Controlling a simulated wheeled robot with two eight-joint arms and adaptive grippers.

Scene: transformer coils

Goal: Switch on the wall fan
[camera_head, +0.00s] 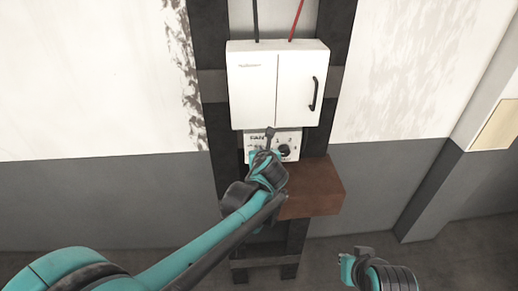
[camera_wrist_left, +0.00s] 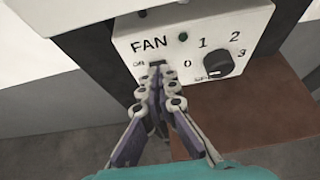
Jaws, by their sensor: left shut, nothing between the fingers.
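The fan control box (camera_head: 292,138) is a pale panel marked FAN below a white cabinet; it fills the upper part of the left wrist view (camera_wrist_left: 265,25). It has a black rocker switch (camera_wrist_left: 157,65) under the FAN lettering, a small dark green lamp (camera_wrist_left: 183,37) and a black round speed knob (camera_wrist_left: 218,64) with numbers around it. My left gripper (camera_head: 269,134) is shut and empty in front of the panel. In the left wrist view its fingertips (camera_wrist_left: 163,78) are just below the switch and cover part of it; contact cannot be told. My right gripper (camera_head: 352,264) is low, far from the panel.
The white cabinet (camera_head: 250,88) with a black handle (camera_head: 315,94) hangs directly above the panel, with a black and a red cable on top. A brown ledge (camera_head: 318,188) juts out below the panel. The walls on both sides are clear.

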